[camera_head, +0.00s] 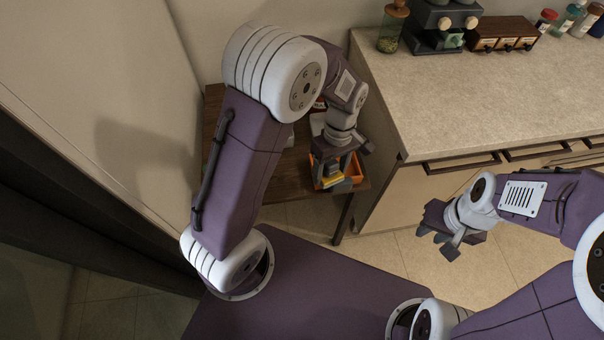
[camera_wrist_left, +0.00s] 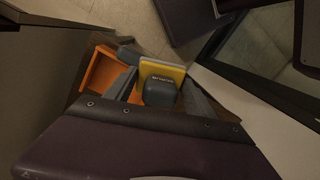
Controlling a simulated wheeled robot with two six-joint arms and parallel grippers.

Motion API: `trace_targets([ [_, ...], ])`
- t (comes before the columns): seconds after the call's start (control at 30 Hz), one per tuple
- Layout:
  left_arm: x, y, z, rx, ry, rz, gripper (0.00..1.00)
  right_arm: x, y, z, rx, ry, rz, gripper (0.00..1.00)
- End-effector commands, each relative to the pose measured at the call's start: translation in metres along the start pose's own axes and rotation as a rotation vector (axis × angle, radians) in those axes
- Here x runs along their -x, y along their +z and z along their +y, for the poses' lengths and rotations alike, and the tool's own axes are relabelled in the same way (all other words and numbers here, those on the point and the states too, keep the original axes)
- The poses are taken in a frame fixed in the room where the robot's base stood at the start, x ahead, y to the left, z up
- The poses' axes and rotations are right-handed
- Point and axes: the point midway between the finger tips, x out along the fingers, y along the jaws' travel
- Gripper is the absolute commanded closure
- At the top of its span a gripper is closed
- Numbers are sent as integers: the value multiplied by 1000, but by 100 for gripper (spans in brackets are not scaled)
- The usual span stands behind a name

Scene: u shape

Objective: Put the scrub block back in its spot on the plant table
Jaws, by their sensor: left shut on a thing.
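The scrub block (camera_wrist_left: 165,72), yellow with a dark grey part, sits between the fingers of my left gripper (camera_wrist_left: 158,92) in the left wrist view. In the head view the block (camera_head: 331,182) shows as a small yellow and grey piece below my left gripper (camera_head: 332,170), which is shut on it. It is over the wooden plant table (camera_head: 290,178), beside or over an orange tray (camera_head: 355,167); I cannot tell whether it touches the tray or table. The orange tray (camera_wrist_left: 103,70) also shows in the wrist view. My right gripper (camera_head: 438,240) looks open and empty, over the floor.
A beige counter (camera_head: 460,90) with drawers stands right of the plant table. It holds a jar (camera_head: 392,28), a coffee machine (camera_head: 440,25), a small wooden drawer box (camera_head: 502,34) and bottles. A wall is close on the left. The tiled floor (camera_head: 400,265) between my base and the counter is clear.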

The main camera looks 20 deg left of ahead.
Motion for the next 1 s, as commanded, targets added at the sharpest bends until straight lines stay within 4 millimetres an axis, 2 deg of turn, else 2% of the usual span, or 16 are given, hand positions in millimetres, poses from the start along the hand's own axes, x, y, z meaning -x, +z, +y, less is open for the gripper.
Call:
trace_targets([
  [0.03, -5, -7, -2, 22, 30, 22, 69, -8, 1, 0, 0, 0, 0, 71],
  [0.4, -8, -19, -8, 46, 100, 81, 69, -8, 1, 0, 0, 0, 0, 71],
  [0.47, -15, -28, -15, 49, 97, 79, 69, -10, 1, 0, 0, 0, 0, 71],
  [0.7, -56, -82, -53, 52, 96, 77, 69, -16, 2, 0, 0, 0, 0, 71],
  [0.8, -67, -99, -65, 49, 97, 78, 69, -18, 2, 0, 0, 0, 0, 71],
  [1.0, -75, -110, -72, 42, 99, 80, 69, -18, 2, 0, 0, 0, 0, 71],
])
